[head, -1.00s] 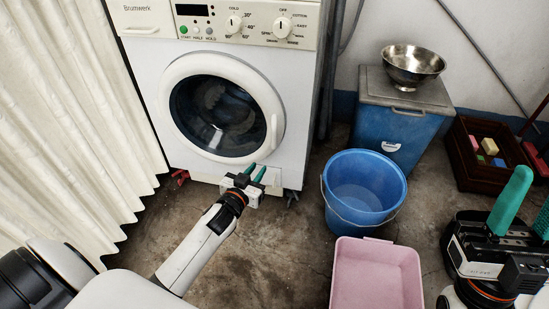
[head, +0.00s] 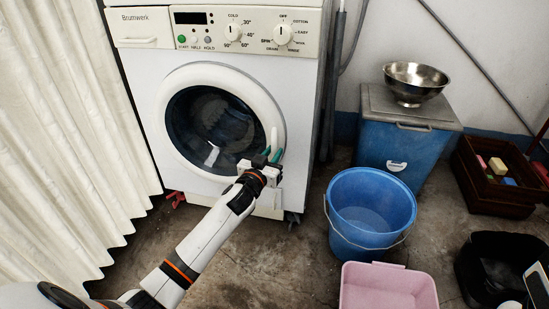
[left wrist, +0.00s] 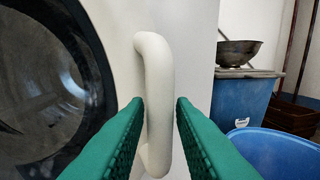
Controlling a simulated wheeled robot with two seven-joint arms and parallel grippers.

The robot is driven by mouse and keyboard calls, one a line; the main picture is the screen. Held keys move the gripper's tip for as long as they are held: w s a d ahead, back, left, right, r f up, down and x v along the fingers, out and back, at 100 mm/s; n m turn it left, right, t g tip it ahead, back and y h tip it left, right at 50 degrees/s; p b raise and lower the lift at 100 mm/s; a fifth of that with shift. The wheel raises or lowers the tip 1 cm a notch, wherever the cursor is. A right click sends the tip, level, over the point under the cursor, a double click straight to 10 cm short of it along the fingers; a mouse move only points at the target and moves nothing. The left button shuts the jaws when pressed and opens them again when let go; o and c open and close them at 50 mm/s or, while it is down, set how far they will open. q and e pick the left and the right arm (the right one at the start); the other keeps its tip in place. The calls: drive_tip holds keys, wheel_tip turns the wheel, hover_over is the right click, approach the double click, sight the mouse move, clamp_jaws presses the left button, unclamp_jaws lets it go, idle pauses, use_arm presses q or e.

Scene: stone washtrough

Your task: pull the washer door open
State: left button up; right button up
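The white washer (head: 150,65) stands against the wall with its round door (head: 205,115) shut. The door has a white ring, dark glass and a white vertical bar handle (head: 274,137) on its right side. My left gripper (head: 272,155) is at the lower part of that handle. In the left wrist view the handle (left wrist: 154,75) passes between the green fingers of my left gripper (left wrist: 160,108). The fingers are apart, one on each side of it, with a gap seen at the right finger.
A blue bucket (head: 370,205) and a pink basin (head: 390,288) stand right of my left arm. Behind them is a blue bin (head: 402,150) with a steel bowl (head: 415,82) on top. A white curtain (head: 70,150) hangs at left.

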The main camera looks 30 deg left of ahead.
use_arm(q)
drive_tip(key=shift+w, duration=0.65)
clamp_jaws()
drive_tip(key=shift+s, duration=0.15)
